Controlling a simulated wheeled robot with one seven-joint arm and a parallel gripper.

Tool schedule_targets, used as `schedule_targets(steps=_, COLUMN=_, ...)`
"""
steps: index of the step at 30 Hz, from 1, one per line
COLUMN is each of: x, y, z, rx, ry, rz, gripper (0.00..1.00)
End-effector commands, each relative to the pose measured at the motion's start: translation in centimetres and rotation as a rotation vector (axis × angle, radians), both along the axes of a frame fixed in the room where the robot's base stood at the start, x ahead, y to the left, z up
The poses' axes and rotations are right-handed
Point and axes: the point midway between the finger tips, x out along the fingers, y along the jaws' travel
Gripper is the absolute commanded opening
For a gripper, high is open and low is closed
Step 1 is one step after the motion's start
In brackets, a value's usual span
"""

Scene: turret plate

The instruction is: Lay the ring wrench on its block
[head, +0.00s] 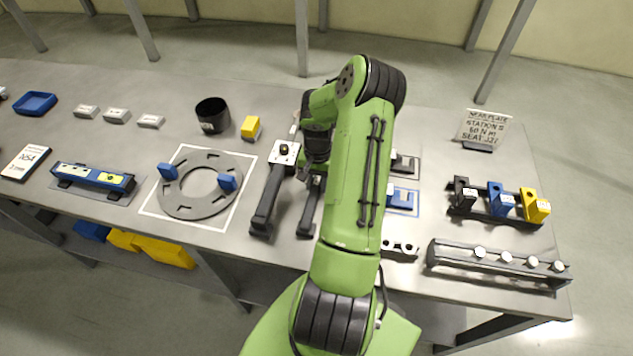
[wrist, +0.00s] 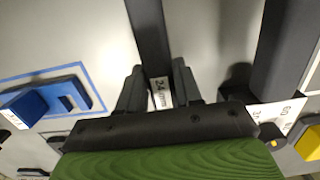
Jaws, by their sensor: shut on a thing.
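My gripper (wrist: 159,88) is shut on a dark bar-like tool with a white tag reading 24 mm, taken to be the ring wrench (wrist: 148,30). Its dark shaft also shows in the head view (head: 309,207), running toward the table's near edge. Its far end is hidden behind my gripper and arm. Whether it touches anything below cannot be told. A blue block (wrist: 62,96) stands inside a blue outline at left in the wrist view, and right of my arm in the head view (head: 401,199). Which block belongs to the wrench cannot be told.
A grey ring plate (head: 185,203) with blue clamps lies left. A socket rack (head: 492,218) and a long rail (head: 500,265) stand right.

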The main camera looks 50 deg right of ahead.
Motion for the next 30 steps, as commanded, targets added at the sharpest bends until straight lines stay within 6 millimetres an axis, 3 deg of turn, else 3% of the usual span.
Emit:
schedule_targets(steps=8, x=0.0, y=0.0, z=-0.2, rx=-0.001, ry=0.001, rz=0.0, gripper=0.0)
schedule_targets(steps=9, x=0.0, y=0.0, z=-0.2, rx=-0.001, ry=0.0, rz=-0.001, gripper=0.4)
schedule_targets(steps=14, x=0.0, y=0.0, z=-0.2, rx=0.0, ry=0.0, rz=0.0, gripper=0.64)
schedule_targets(steps=23, x=0.0, y=0.0, z=-0.1, rx=0.001, ry=0.001, rz=0.0, gripper=0.64)
schedule_targets(steps=30, x=0.0, y=0.0, z=2.2, rx=0.0, ry=0.001, rz=0.0, gripper=0.64)
